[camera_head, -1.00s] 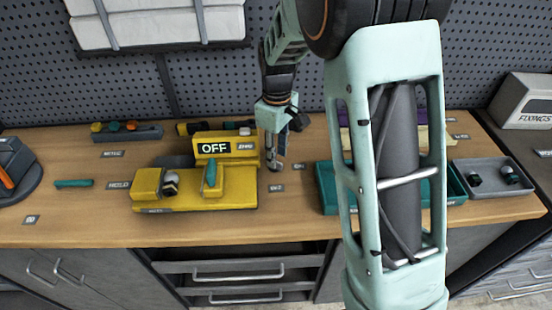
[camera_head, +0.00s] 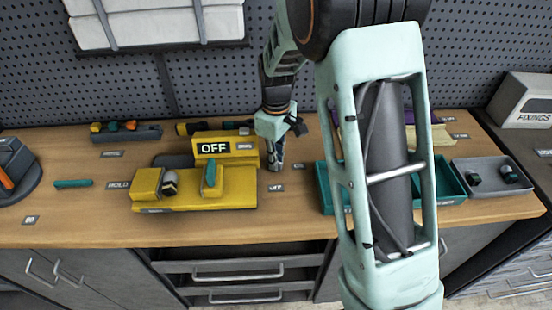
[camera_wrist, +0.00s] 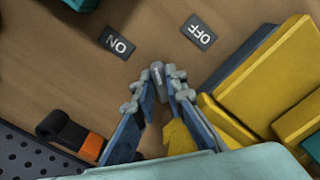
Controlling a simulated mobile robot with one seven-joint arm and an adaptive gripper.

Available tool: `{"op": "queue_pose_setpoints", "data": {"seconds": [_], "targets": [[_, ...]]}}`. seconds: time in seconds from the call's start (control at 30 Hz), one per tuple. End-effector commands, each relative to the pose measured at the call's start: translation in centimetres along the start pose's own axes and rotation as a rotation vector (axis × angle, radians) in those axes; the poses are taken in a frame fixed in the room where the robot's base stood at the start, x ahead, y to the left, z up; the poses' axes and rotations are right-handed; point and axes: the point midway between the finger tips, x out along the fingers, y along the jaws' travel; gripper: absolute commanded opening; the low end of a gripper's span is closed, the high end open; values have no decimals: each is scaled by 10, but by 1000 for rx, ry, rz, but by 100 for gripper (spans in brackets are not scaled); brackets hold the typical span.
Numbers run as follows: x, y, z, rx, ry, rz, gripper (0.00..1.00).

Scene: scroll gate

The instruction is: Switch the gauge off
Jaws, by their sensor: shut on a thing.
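The yellow gauge (camera_head: 236,190) stands on the bench left of my gripper, and its display (camera_head: 213,148) reads OFF. Yellow parts of it show at the right in the wrist view (camera_wrist: 262,85). My gripper (camera_head: 275,163) points down close beside the gauge's right side. In the wrist view its fingers (camera_wrist: 162,84) are closed around a small grey lever-like piece (camera_wrist: 157,70), mostly hidden between them. An ON label (camera_wrist: 118,43) and an OFF label (camera_wrist: 199,31) lie on the bench beyond the fingertips, one to each side.
Green trays (camera_head: 447,180) and a grey tray (camera_head: 500,187) stand to the right, partly behind my arm. A grey tray of small parts (camera_head: 125,134) is at the back left. A teal stick (camera_head: 73,184) lies at left. The front bench strip is clear.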

Motion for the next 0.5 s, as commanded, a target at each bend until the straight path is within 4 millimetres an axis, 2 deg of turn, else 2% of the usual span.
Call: {"op": "queue_pose_setpoints", "data": {"seconds": [0.27, 0.5], "targets": [[0, 0, 0, 53, 0, 0, 0], [0, -1, 0, 208, 1, 1, 0]]}}
